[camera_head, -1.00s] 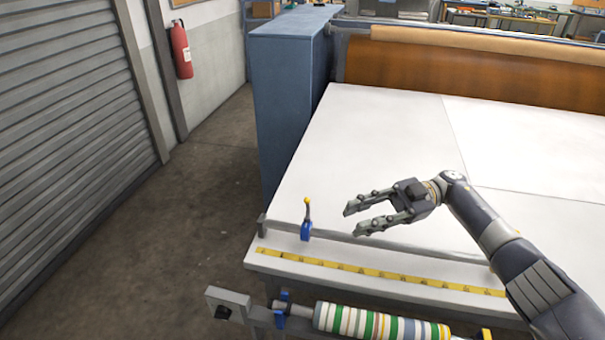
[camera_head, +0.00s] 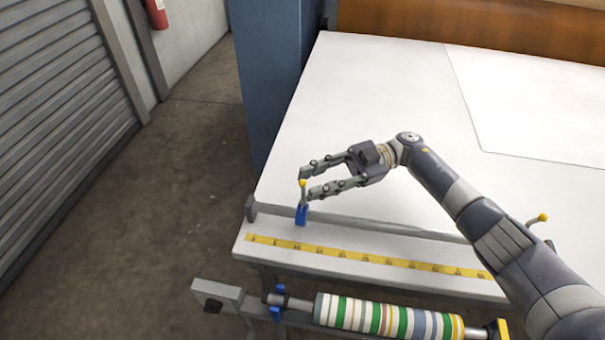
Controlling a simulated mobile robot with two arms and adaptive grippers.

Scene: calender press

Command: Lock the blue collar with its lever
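The blue collar (camera_head: 302,215) sits on the grey rail at the left end of the white table's front edge. Its lever (camera_head: 303,192) stands upright, with a yellow knob on top. My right gripper (camera_head: 307,183) is open, its fingers pointing left. The fingertips are at the knob, one above it and one below it in the picture; I cannot tell whether they touch it. A second yellow-knobbed lever (camera_head: 538,219) leans to the right at the far right, its base partly hidden by my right arm. My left gripper is not in view.
A yellow measuring tape (camera_head: 365,257) runs along the white front ledge. Below it hangs a striped roller (camera_head: 385,318) on a grey bracket (camera_head: 215,296). A blue cabinet (camera_head: 268,80) stands at the left of the table. The floor at left is clear.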

